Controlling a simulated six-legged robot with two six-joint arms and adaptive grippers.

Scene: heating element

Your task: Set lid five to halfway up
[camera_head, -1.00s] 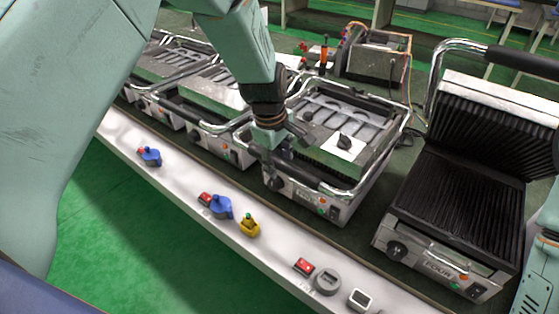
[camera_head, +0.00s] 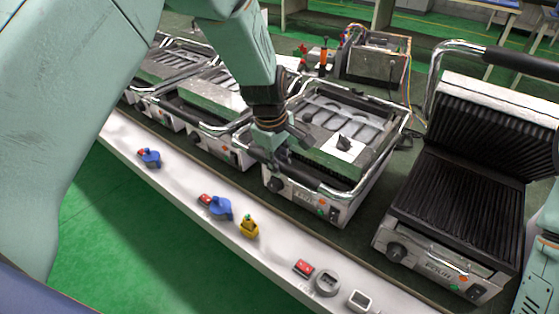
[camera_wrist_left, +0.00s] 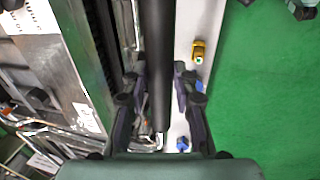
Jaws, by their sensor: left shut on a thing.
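My left gripper (camera_head: 281,163) is at the front handle bar of a closed contact grill (camera_head: 350,165) in the middle of the head view. In the left wrist view the fingers (camera_wrist_left: 158,80) sit on both sides of the black handle (camera_wrist_left: 159,45) and are shut on it. The grill's lid (camera_head: 345,120) lies down, with a white label and a dark knob on top. I cannot read a lid number. My right gripper is out of the head view.
A grill with its ribbed lid raised (camera_head: 470,160) stands to the right. More closed grills (camera_head: 215,95) stand to the left. The white front ledge (camera_head: 180,200) carries blue, yellow and red switches. A metal box (camera_head: 375,60) with cables stands behind.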

